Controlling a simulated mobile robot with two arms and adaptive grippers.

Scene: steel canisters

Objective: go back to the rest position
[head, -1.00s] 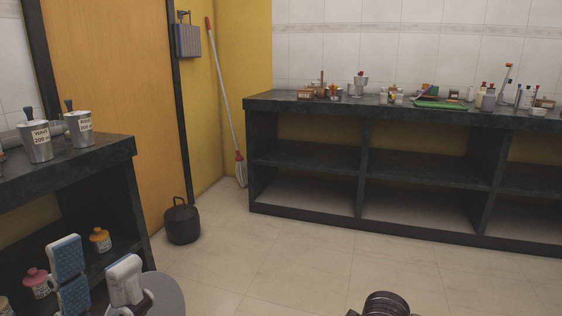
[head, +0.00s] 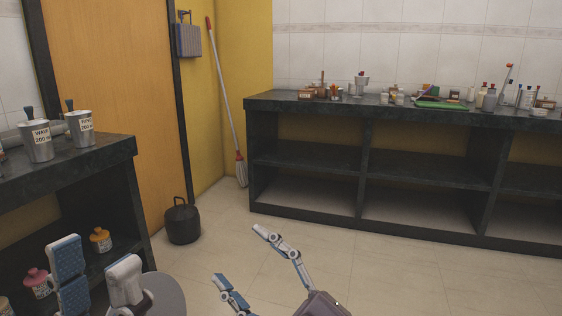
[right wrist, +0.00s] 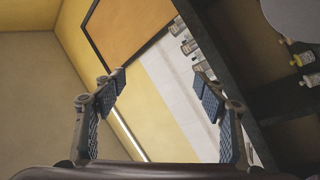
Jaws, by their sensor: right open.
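My left gripper (head: 97,280) is at the lower left of the head view, in front of the left shelf unit. Its blue-padded finger and its white finger stand apart with nothing between them. My right gripper (head: 246,258) reaches up from the bottom middle of the head view, over the floor. In the right wrist view its two fingers (right wrist: 163,90) are spread wide and empty. Two steel canisters with labels, a left one (head: 41,143) and a right one (head: 82,130), stand upright on the left counter, apart from both grippers.
A long dark counter (head: 310,108) with small labware stands at the back. A black weight (head: 182,222) and a mop (head: 226,110) are by the door. The middle floor (head: 400,265) is clear.

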